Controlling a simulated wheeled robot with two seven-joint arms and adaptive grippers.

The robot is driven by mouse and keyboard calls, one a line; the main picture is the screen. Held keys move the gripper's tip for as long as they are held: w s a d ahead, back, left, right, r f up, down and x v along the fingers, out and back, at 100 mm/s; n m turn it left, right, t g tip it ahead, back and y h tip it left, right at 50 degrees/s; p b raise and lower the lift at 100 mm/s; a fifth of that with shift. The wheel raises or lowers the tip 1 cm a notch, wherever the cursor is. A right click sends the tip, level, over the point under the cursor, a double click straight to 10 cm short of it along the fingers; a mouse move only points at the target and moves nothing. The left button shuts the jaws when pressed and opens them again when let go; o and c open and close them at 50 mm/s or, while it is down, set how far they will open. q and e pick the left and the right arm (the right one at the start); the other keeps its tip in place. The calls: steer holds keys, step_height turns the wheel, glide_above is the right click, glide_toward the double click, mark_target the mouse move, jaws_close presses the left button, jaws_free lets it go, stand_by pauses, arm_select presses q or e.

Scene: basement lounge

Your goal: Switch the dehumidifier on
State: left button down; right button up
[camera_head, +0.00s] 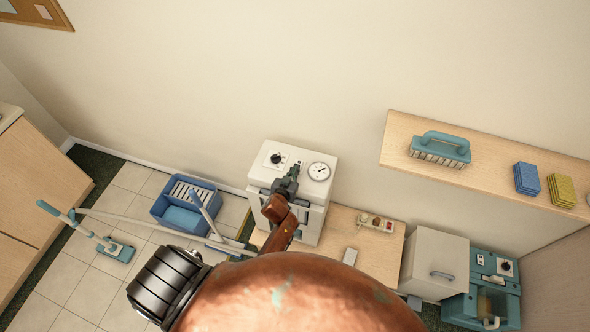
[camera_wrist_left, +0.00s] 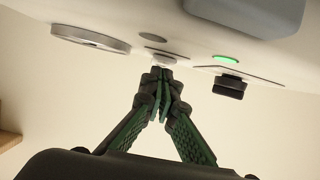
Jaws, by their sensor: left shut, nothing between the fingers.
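The dehumidifier (camera_head: 262,174) is a white box against the wall, with a black knob (camera_head: 277,158) at the left of its top panel and a round gauge (camera_head: 319,171) at the right. My left gripper (camera_head: 294,171) is shut and empty, its tips over the panel between knob and gauge. In the left wrist view, the shut fingertips (camera_wrist_left: 163,72) are at a small round pale button (camera_wrist_left: 163,58); whether they touch cannot be told. A green light (camera_wrist_left: 226,60) glows near the black knob (camera_wrist_left: 229,87). The gauge rim (camera_wrist_left: 90,38) shows at the left. My right gripper is not in view.
A blue bucket (camera_head: 172,212) and a mop (camera_head: 116,250) are on the tiled floor at left. A wooden surface (camera_head: 385,258) with a power strip (camera_head: 376,223) lies to the right. A shelf (camera_head: 490,178) holds a brush and sponges. A teal machine (camera_head: 487,305) stands far right.

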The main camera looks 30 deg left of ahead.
arm_select(q)
steer(key=shift+r+p, duration=0.35)
steer(key=shift+r, duration=0.15)
steer(key=shift+s, duration=0.15)
steer(key=v, duration=1.1)
steer(key=shift+s+r, duration=0.2)
steer(key=shift+s, duration=0.1)
